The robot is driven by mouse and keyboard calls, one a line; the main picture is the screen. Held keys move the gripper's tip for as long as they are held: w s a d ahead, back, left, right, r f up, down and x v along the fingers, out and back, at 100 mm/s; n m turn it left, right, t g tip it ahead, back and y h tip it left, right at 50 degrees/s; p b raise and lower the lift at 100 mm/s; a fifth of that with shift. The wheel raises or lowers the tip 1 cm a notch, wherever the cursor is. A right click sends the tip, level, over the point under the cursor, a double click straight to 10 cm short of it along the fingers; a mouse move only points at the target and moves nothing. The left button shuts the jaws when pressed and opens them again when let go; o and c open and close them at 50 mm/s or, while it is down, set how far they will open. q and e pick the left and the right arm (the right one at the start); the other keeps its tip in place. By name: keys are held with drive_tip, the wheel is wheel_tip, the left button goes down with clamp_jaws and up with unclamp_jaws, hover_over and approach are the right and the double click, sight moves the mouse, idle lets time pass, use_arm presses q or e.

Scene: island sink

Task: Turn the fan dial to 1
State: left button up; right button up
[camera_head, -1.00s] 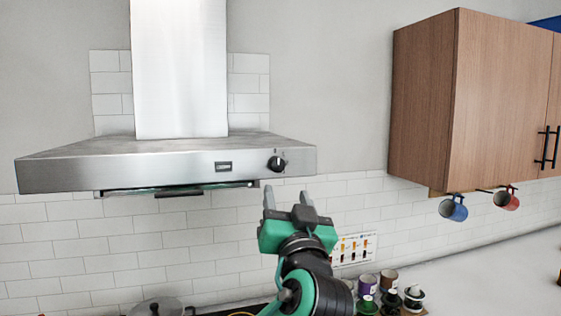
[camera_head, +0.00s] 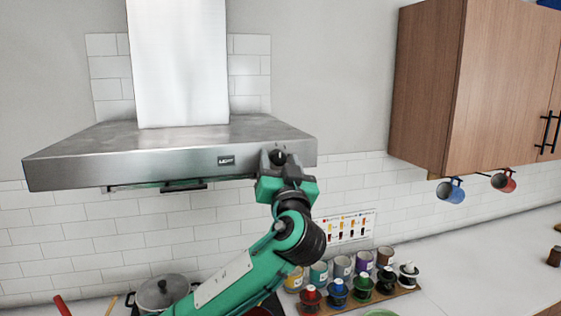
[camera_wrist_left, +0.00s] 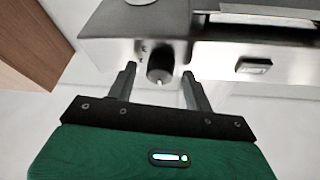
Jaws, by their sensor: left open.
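The fan dial (camera_head: 278,157) is a round black knob near the right end of the steel range hood's front face (camera_head: 120,168). In the left wrist view the dial (camera_wrist_left: 160,63) sits between my fingers and shows a small pale mark on its edge. The number it points to cannot be read. My left gripper (camera_head: 280,160) is open, with one finger on each side of the dial. In the left wrist view its fingertips (camera_wrist_left: 159,76) reach alongside the dial with gaps; no contact is visible. My right gripper is not in view.
A wooden cabinet (camera_head: 425,90) hangs at right, with a blue mug (camera_head: 452,190) and a red mug (camera_head: 504,181) below. A pot (camera_head: 162,292) and a rack of jars (camera_head: 370,299) stand below.

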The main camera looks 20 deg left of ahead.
use_arm(q)
drive_tip(key=c, duration=1)
drive_tip(key=shift+f+m+b, duration=0.15)
drive_tip(key=shift+m+b, duration=0.5)
drive_tip(key=shift+m, duration=0.05)
drive_tip(key=shift+m+h+b, duration=0.4)
drive_tip(key=shift+m+h, duration=0.4)
drive_tip(key=shift+m, duration=0.1)
drive_tip(key=shift+r+m+h, duration=0.2)
drive_tip(key=shift+m+h, duration=0.4)
drive_tip(key=shift+m, duration=0.5)
drive_tip(key=m+h+p, duration=0.1)
drive_tip(key=m, duration=0.2)
drive_tip(key=shift+r, duration=0.1)
drive_tip(key=shift+m+g+h+p, duration=0.35)
drive_tip(key=shift+m+h, duration=0.35)
drive_tip(key=shift+m, duration=0.8)
drive_tip(key=o, duration=1)
